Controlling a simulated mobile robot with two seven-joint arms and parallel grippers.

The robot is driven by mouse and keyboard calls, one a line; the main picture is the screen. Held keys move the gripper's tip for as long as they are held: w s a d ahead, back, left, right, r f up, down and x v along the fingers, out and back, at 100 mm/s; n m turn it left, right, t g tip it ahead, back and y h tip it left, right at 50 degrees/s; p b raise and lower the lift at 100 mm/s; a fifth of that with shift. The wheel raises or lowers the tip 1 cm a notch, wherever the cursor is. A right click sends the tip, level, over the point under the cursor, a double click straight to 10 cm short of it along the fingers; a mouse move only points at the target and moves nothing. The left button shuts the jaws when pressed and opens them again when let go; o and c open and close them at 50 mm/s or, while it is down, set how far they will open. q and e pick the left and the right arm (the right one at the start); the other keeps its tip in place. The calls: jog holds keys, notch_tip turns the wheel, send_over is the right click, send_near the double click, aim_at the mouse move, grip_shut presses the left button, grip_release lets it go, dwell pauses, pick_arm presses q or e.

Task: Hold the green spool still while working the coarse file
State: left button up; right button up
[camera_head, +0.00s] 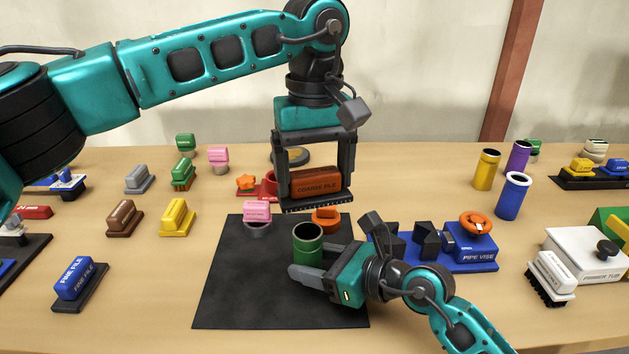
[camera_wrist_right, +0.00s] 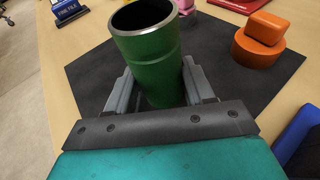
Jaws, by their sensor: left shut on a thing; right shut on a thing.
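The green spool (camera_head: 307,240) stands upright on the black mat (camera_head: 235,295), a hollow tube with a bare metal rim. My right gripper (camera_head: 308,276) is shut around its lower part; the right wrist view shows the green spool (camera_wrist_right: 158,62) between both fingers of the right gripper (camera_wrist_right: 155,88). The coarse file (camera_head: 316,183), an orange-red block with a dark toothed underside, is held by my left gripper (camera_head: 315,185), shut on its two ends. The file hangs above and behind the spool, apart from it.
A pink-topped piece (camera_head: 257,212) and an orange piece (camera_head: 326,218) stand at the mat's back edge. A blue pipe vise (camera_head: 470,250) lies right of the mat. A blue fine file (camera_head: 76,280) lies left. Coloured tubes, including a blue one (camera_head: 513,197), stand at the right.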

pick_arm(q)
jog(key=shift+r, duration=0.1)
dwell(0.3)
pick_arm(e)
jog(key=o, duration=1.2)
jog(key=shift+o, duration=0.2)
jog(key=v, duration=1.2)
jog(key=shift+r, duration=0.1)
pick_arm(q)
jog(key=shift+s, duration=0.1)
pick_arm(e)
jog(key=shift+s, duration=0.15)
